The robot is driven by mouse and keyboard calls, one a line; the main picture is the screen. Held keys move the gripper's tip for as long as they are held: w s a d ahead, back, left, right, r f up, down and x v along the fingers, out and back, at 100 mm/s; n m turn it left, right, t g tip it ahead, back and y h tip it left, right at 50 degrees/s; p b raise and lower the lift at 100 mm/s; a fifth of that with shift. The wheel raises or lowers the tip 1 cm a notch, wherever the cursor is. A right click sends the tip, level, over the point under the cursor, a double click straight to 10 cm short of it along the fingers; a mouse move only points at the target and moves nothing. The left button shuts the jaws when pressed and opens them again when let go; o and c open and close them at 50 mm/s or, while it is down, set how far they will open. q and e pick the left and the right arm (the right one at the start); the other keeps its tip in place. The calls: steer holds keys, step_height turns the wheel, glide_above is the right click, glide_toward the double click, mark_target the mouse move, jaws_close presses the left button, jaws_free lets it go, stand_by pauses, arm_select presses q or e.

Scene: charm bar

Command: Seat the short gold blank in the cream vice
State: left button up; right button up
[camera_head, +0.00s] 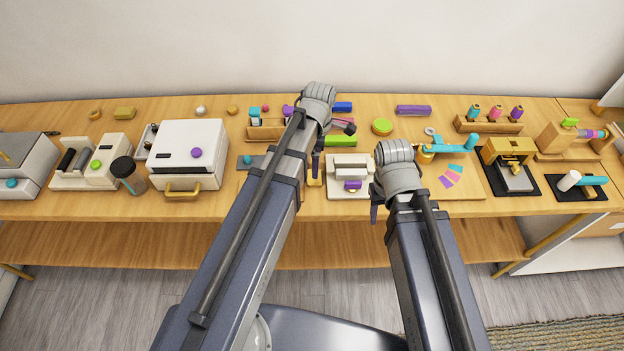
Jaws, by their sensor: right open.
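A cream device with a purple knob, apparently the cream vice (335,190), stands at the front middle of the bench, between my two grippers. My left gripper (316,168) points down just left of it. A small gold piece (314,181) shows at the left fingertips; I cannot tell whether it is the short gold blank or whether the fingers hold it. My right gripper (376,207) is open, at the vice's right front side, partly hidden by its own wrist. A gold block (125,113) lies at the back left of the bench.
A white press (190,150) with a gold handle and a dark-lidded cup (127,170) stand on the left. A wooden board (466,187) with coloured swatches lies to the right of my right gripper. A green bar (340,141) lies behind the vice.

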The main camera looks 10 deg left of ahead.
arm_select(q)
steer(key=shift+w+a+f+n, duration=0.15)
steer(key=shift+w+a+n, duration=0.25)
steer(key=shift+n, duration=0.4)
step_height(320, 180, down, 8)
steer(key=b, duration=0.8)
steer(key=c, duration=1.5)
steer(key=shift+r, duration=0.25)
step_height(320, 180, up, 10)
steer(key=p, duration=1)
steer(key=shift+c, duration=0.2)
steer(key=shift+f, duration=0.1)
